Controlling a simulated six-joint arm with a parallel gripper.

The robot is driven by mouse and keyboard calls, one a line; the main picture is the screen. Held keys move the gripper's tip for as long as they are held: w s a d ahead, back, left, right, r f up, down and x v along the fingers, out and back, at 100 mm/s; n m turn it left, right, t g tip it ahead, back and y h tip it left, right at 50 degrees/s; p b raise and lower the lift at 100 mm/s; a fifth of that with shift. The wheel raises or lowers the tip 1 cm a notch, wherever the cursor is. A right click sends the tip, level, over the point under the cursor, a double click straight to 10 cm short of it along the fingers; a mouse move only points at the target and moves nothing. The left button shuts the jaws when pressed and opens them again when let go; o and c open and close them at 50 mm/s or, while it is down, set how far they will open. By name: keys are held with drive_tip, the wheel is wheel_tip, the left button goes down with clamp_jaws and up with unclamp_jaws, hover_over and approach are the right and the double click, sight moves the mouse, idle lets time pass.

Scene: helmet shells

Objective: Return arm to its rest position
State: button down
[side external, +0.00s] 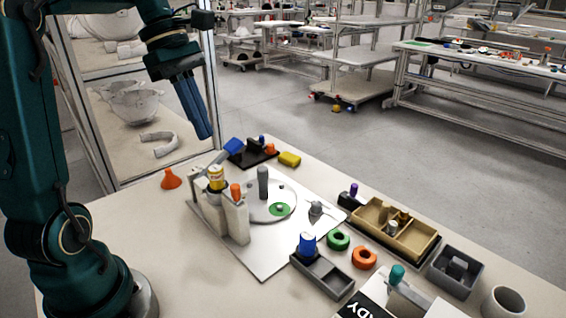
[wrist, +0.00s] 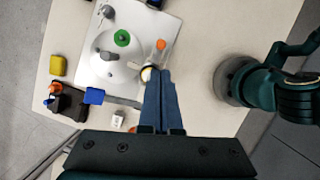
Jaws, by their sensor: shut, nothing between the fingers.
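My gripper (side external: 203,135) hangs from the raised arm at the upper left of the side view, well above the table's far left part. Its two blue fingers are together with nothing between them. In the wrist view the shut fingers (wrist: 160,75) point over the edge of the white plate, towards the round fixture. The table (side external: 110,215) lies below, and the fingers touch nothing that I can see.
A white plate (side external: 265,262) carries a round fixture with a grey post (side external: 263,182) and bottles. An orange cone (side external: 171,179), yellow block (side external: 290,158), wooden tray (side external: 415,240) and grey cup (side external: 503,302) stand around it. A glazed cabinet (side external: 150,165) rises behind the gripper.

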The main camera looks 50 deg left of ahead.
drive_tip(key=s+d+m+y, duration=0.2)
drive_tip(key=s+d+m, duration=0.3)
drive_tip(key=d+m, duration=0.3)
wheel_tip(320, 180, down, 6)
drive_tip(key=s+d+m+t+y, duration=0.1)
drive_tip(key=m+t, duration=0.3)
drive_tip(key=m, duration=0.9)
drive_tip(key=shift+s+d+y, duration=0.4)
drive_tip(key=shift+s+d, duration=0.1)
drive_tip(key=shift+s, duration=0.4)
